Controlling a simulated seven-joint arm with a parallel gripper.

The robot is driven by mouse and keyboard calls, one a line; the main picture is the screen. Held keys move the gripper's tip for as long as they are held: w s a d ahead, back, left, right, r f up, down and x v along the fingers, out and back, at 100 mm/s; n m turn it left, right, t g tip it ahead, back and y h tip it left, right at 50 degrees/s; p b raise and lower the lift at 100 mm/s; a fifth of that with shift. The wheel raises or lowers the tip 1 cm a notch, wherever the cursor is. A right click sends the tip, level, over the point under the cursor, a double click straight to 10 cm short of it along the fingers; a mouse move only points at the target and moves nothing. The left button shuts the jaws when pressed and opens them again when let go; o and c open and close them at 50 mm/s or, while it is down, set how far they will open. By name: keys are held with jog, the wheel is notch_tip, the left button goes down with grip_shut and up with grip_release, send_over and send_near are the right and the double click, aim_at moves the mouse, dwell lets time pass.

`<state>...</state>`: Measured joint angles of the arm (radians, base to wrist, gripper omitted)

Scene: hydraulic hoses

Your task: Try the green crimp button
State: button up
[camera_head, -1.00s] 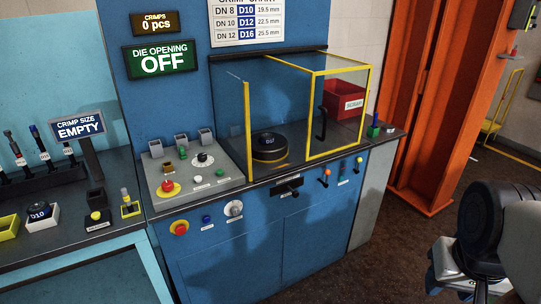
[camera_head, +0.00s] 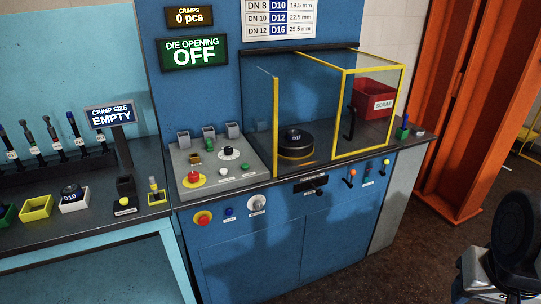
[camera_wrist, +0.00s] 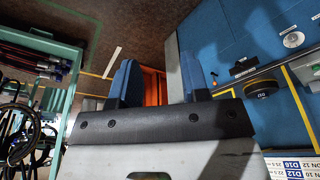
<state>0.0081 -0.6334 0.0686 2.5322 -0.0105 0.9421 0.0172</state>
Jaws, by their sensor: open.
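The grey sloped control panel (camera_head: 222,180) stands on the left part of the blue machine's top. In the head view only my dark wrist shows at the lower right edge, well right of the panel; the fingertips are hidden there.
Yellow-framed clear guards (camera_head: 372,72) stand around the black D12 die (camera_head: 297,140). A red scrap bin (camera_head: 376,100) is behind them. The die opening sign (camera_head: 194,53) reads OFF.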

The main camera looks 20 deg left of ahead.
grip_shut()
dwell(1.5)
